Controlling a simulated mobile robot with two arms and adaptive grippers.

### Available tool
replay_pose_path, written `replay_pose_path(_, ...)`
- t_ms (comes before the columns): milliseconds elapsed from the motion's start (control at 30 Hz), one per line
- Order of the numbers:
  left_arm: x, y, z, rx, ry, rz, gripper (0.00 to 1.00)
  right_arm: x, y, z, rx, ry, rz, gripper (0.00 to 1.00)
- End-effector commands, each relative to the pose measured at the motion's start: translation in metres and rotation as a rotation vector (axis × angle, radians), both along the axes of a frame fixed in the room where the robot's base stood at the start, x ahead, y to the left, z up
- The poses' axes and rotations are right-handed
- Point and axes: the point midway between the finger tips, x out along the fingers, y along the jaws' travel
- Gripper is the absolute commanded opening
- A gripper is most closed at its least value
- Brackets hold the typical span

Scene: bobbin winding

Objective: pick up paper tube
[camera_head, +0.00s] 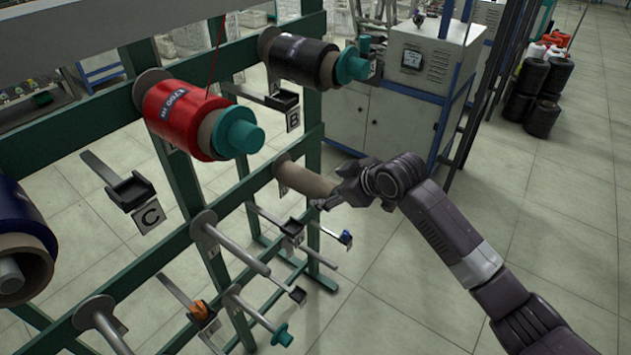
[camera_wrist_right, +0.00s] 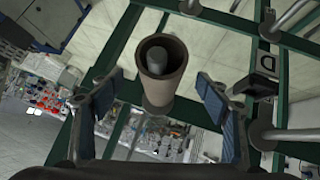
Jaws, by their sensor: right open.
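A bare brown paper tube (camera_head: 305,180) sits on a peg of the green rack, in the middle of the head view. In the right wrist view the paper tube (camera_wrist_right: 161,72) shows end-on, with the grey peg tip inside its opening. My right gripper (camera_head: 325,202) is at the tube's outer end in the head view. In the right wrist view its two fingers stand apart, one on each side of the tube, with visible gaps. The right gripper is open and holds nothing. My left gripper is in neither view.
The green rack (camera_head: 187,190) also carries a red bobbin (camera_head: 178,112) and a black bobbin (camera_head: 297,57) above the tube. Bare pegs (camera_head: 235,245) stick out below. A grey cabinet (camera_head: 395,110) stands behind.

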Motion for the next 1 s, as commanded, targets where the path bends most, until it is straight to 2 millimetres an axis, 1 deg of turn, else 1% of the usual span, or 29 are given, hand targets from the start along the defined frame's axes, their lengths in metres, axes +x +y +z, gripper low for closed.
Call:
replay_pose_path(33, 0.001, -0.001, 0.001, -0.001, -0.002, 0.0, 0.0, 0.0, 0.002, 0.009, -0.007, -0.009, 0.013, 0.69)
replay_pose_path(67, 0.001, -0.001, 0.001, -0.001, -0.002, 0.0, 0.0, -0.001, 0.004, 0.013, -0.01, -0.013, 0.021, 0.69)
replay_pose_path(167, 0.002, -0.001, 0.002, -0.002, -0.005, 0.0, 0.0, 0.0, 0.009, 0.015, -0.015, -0.017, 0.035, 0.69)
replay_pose_path(300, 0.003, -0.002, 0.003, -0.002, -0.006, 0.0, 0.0, 0.008, 0.016, 0.006, -0.014, -0.016, 0.035, 0.69)
replay_pose_path(467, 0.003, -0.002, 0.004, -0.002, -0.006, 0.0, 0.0, 0.014, 0.02, -0.001, -0.014, -0.018, 0.035, 0.69)
replay_pose_path(567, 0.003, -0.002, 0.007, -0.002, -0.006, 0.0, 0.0, 0.018, 0.024, -0.01, -0.015, -0.015, 0.035, 0.69)
replay_pose_path(700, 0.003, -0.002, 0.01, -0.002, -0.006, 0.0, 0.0, 0.028, 0.031, -0.026, -0.014, -0.015, 0.034, 0.69)
replay_pose_path(800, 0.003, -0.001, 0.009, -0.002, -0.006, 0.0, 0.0, 0.034, 0.036, -0.033, -0.014, -0.016, 0.034, 0.69)
replay_pose_path(1000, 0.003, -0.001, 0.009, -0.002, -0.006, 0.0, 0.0, 0.04, 0.039, -0.039, -0.014, -0.018, 0.035, 0.69)
